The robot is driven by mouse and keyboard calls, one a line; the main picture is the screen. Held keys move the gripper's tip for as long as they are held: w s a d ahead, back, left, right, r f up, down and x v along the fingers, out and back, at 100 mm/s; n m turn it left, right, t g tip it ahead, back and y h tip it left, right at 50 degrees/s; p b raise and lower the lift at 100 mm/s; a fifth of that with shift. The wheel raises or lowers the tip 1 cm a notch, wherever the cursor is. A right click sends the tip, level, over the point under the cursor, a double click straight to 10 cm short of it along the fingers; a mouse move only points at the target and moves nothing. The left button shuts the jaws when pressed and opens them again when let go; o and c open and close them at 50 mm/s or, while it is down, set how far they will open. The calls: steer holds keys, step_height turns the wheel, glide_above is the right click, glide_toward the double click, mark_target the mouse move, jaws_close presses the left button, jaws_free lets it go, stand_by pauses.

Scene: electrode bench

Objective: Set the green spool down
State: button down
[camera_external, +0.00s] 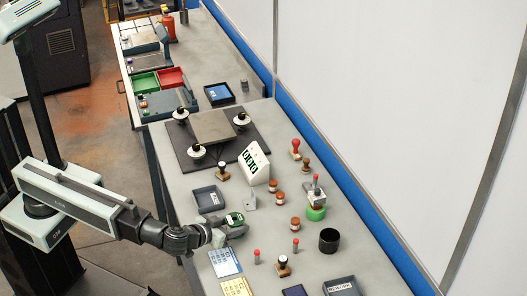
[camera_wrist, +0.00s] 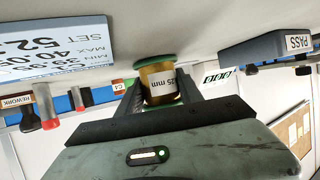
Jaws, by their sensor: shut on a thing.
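The green spool (camera_wrist: 158,83) has green flanges, a gold-brown winding and a white label reading "25 mm". My gripper (camera_wrist: 157,100) is shut on it, with one dark finger on each side, in the wrist view. In the external view the spool (camera_external: 235,219) is at the end of my gripper (camera_external: 226,230), over the near left part of the grey bench (camera_external: 215,178). Its flange is close to the bench surface; I cannot tell whether it touches. The fingers hide part of its sides.
A dark tray (camera_external: 208,199) is just left of the spool and a blue-white card (camera_external: 225,263) lies nearer. A small metal bracket (camera_external: 250,201), copper spools (camera_external: 277,197) and a white counter box (camera_external: 255,163) stand beyond. Red-topped pegs (camera_external: 257,256) stand to the right.

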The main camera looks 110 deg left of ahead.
steer(key=shift+r, duration=0.1)
steer(key=c, duration=1.2)
jaws_free()
steer(key=shift+f, duration=0.2)
steer(key=o, duration=0.4)
steer(key=shift+o, duration=0.2)
steer(key=shift+r, duration=0.25)
steer(key=p+v, duration=0.5)
steer(key=v, duration=0.6)
steer(key=shift+d+r, duration=0.1)
steer(key=shift+d, duration=0.15)
steer(key=shift+s+d, duration=0.1)
steer(key=shift+d, duration=0.15)
